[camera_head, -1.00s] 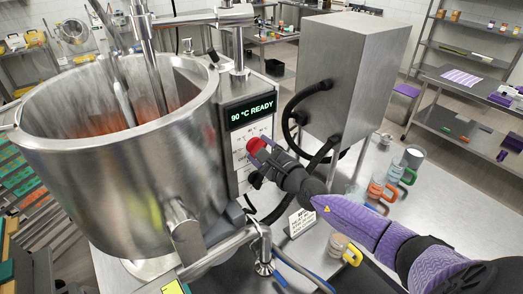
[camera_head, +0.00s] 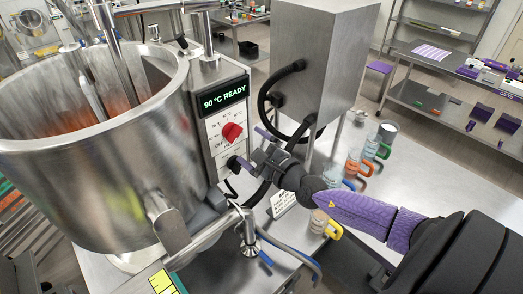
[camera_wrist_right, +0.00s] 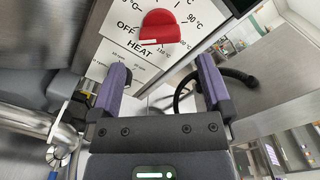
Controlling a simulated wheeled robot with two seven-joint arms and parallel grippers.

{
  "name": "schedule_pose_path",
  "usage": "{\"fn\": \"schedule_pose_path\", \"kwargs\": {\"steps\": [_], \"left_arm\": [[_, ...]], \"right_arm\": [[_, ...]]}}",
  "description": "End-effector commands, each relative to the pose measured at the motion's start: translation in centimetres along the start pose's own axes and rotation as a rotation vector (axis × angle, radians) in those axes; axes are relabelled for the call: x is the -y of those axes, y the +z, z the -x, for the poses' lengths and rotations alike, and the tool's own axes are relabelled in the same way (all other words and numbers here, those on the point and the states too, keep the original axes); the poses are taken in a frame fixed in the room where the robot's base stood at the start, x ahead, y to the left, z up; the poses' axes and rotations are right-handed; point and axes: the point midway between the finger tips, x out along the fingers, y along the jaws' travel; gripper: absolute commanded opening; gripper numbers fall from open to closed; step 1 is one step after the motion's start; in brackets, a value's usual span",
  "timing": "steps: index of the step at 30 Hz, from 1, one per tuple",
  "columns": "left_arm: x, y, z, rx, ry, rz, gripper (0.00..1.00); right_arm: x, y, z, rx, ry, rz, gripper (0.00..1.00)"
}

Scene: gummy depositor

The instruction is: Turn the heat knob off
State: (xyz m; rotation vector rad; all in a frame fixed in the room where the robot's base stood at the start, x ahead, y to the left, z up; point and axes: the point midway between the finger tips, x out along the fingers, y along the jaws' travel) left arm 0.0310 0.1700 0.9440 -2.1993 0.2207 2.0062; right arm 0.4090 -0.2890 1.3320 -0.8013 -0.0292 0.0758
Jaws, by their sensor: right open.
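The red heat knob (camera_head: 232,132) sits on the white dial panel of the depositor, below a display (camera_head: 223,98) reading "90 °C READY". In the right wrist view the knob (camera_wrist_right: 160,27) is ahead of the fingertips, with a white mark near its lower edge; "OFF" is printed to its left and "90 °C" to its right. I cannot tell for sure which label the knob points at. My right gripper (camera_head: 249,148) is open and empty, just right of and below the knob, apart from it. It also shows in the wrist view (camera_wrist_right: 163,70). My left gripper is not in view.
A large steel kettle (camera_head: 90,180) stands left of the panel. A steel box (camera_head: 325,60) with black hoses (camera_head: 268,95) is behind my right gripper. Cups with coloured handles (camera_head: 355,165) stand on the table to the right. A black plug or knob (camera_head: 233,163) sits below the heat knob.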

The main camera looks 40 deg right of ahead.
Motion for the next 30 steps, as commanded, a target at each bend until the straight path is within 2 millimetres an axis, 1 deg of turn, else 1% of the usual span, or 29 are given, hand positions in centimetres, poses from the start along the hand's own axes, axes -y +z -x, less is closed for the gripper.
{"fn": "schedule_pose_path", "kwargs": {"steps": [1, 3, 7, 11, 21, 23, 25, 26, 27, 28, 29, 30], "left_arm": [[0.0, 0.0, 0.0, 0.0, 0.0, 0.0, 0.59], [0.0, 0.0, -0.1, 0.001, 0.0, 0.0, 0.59], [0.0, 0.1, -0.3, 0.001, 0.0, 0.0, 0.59], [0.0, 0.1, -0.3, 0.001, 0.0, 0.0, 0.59], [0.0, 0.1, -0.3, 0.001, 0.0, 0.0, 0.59], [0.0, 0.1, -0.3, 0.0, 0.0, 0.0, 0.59], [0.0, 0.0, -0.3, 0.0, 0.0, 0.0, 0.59], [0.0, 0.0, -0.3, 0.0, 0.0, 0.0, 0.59], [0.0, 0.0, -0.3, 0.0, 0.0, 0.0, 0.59], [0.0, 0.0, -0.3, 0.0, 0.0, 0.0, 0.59], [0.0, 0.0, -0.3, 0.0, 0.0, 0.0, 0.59], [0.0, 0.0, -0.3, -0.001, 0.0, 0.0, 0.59]], "right_arm": [[-0.1, -0.1, 1.1, -0.002, 0.004, 0.001, 1.0], [-0.2, -0.1, 2.4, -0.002, 0.004, 0.001, 1.0], [-0.1, -0.1, 3.8, -0.001, 0.002, 0.001, 1.0], [-0.1, 0.0, 4.3, 0.0, 0.001, 0.0, 1.0], [-0.1, 0.0, 4.2, 0.0, 0.0, -0.001, 1.0], [-0.1, 0.1, 4.3, -0.001, -0.015, -0.045, 1.0], [-0.1, 0.7, 4.8, -0.009, -0.1, -0.3, 1.0], [0.0, 0.9, 5.3, -0.02, -0.167, -0.494, 1.0], [0.0, 0.7, 6.3, -0.044, -0.283, -0.81, 1.0], [-0.3, 0.3, 7.2, -0.072, -0.385, -1.069, 1.0], [-0.9, -0.3, 8.3, -0.104, -0.492, -1.322, 1.0], [-2.1, -1.2, 9.8, -0.157, -0.641, -1.633, 1.0]]}}
